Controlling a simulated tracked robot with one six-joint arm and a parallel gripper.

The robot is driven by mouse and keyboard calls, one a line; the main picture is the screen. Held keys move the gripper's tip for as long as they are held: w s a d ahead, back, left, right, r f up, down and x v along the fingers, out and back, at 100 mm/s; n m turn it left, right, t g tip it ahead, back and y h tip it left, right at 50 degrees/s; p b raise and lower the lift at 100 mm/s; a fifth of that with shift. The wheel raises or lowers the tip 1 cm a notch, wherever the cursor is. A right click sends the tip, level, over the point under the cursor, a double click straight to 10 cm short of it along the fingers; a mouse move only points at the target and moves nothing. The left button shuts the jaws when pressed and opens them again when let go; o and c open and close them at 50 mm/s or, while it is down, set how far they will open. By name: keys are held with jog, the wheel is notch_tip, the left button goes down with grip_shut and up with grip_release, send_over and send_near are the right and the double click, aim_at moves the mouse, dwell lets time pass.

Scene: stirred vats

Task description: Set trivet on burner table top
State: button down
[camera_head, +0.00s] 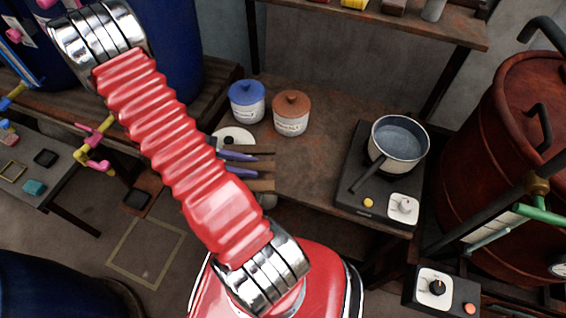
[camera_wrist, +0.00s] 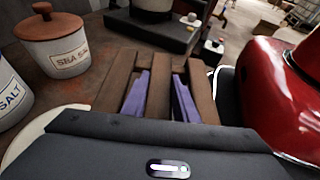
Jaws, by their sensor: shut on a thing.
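My gripper (camera_head: 240,163) has purple fingers and is shut on the wooden trivet (camera_head: 262,186), a set of dark brown slats. In the wrist view the trivet (camera_wrist: 122,80) points away from me, with my gripper's fingers (camera_wrist: 160,98) on either side of its middle slat. The burner table top (camera_head: 318,170) is a worn rusty-brown surface; the trivet is at its left front edge. I cannot tell whether the trivet touches it. My arm hides part of the area to the left.
A blue-lidded jar (camera_head: 247,103) and a brown-lidded sea salt jar (camera_head: 291,115) stand behind the trivet. A pot (camera_head: 399,145) sits on the burner (camera_head: 352,190) at right. The table's middle is clear.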

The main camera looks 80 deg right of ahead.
jog(key=s+d+r+n+t+h, duration=0.2)
jog(key=s+d+n+h, duration=0.2)
jog(key=s+d, duration=0.4)
jog(key=shift+d+n+t+h, duration=0.3)
jog(key=shift+d, duration=0.6)
jog(key=shift+s, duration=0.1)
send_over(283, 165)
jog(key=shift+f, duration=2.85)
jog(key=shift+f, duration=2.1)
jog(key=shift+f, duration=0.1)
jog(key=c, duration=1.4)
grip_release()
